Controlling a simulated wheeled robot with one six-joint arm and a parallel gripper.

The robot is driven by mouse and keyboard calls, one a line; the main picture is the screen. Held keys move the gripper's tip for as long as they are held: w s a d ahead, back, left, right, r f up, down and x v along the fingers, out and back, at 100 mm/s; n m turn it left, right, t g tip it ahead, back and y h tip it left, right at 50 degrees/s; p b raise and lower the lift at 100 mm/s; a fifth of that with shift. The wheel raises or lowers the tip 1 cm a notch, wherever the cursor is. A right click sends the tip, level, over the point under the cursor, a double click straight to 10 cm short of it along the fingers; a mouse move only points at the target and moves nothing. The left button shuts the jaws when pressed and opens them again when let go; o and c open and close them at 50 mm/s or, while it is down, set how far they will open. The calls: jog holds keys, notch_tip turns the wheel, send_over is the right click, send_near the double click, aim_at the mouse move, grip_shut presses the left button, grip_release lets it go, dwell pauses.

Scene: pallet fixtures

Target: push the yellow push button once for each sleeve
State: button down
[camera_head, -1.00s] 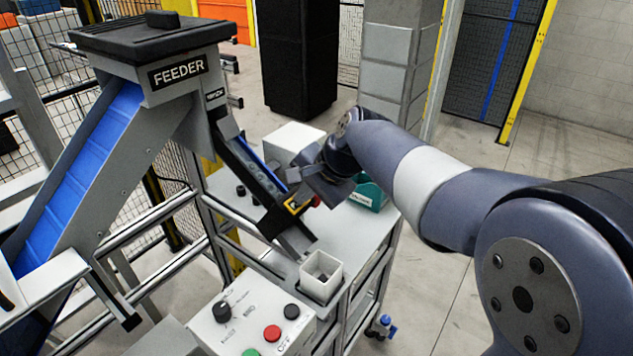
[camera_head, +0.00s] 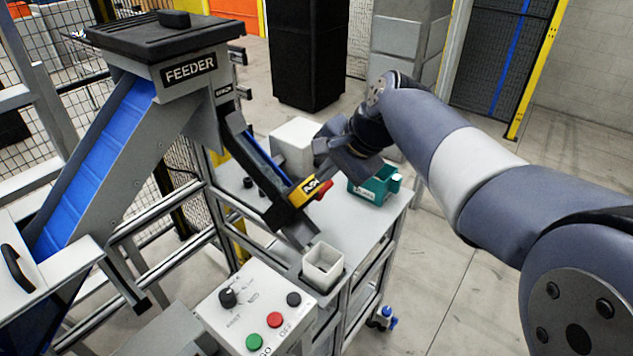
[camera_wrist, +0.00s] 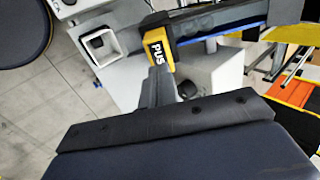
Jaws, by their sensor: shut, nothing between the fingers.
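The yellow push button housing (camera_head: 304,192), lettered PUSH, sits on the lower part of the feeder's sloping chute, with a red part (camera_head: 323,190) at its right end. My gripper (camera_head: 322,150) is shut and empty, just above and behind the button; in this view there appears to be a small gap. In the wrist view, the fingers (camera_wrist: 157,88) point at the yellow housing (camera_wrist: 158,48), and I cannot tell whether they touch it. A white square cup (camera_head: 322,268) stands below the chute's end; its inside is dark, and I cannot make out a sleeve.
A control box (camera_head: 255,310) with green, red and black buttons stands in front. A teal bin (camera_head: 375,187) and a white box (camera_head: 295,145) stand behind on the grey table (camera_head: 365,225). Small dark pieces (camera_head: 248,183) lie left of the chute. The feeder (camera_head: 190,70) rises at left.

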aim_at(312, 185)
jog(key=v, duration=0.6)
jog(key=shift+r+b, duration=0.15)
jog(key=shift+b, duration=0.25)
dwell(0.8)
jog(key=b+v, duration=0.2)
jog(key=v, duration=0.2)
jog(key=shift+s+d+r, duration=0.1)
jog(key=shift+d+r, duration=0.1)
jog(key=shift+r, duration=0.05)
jog(key=p+x, duration=0.1)
jog(key=x, duration=1.3)
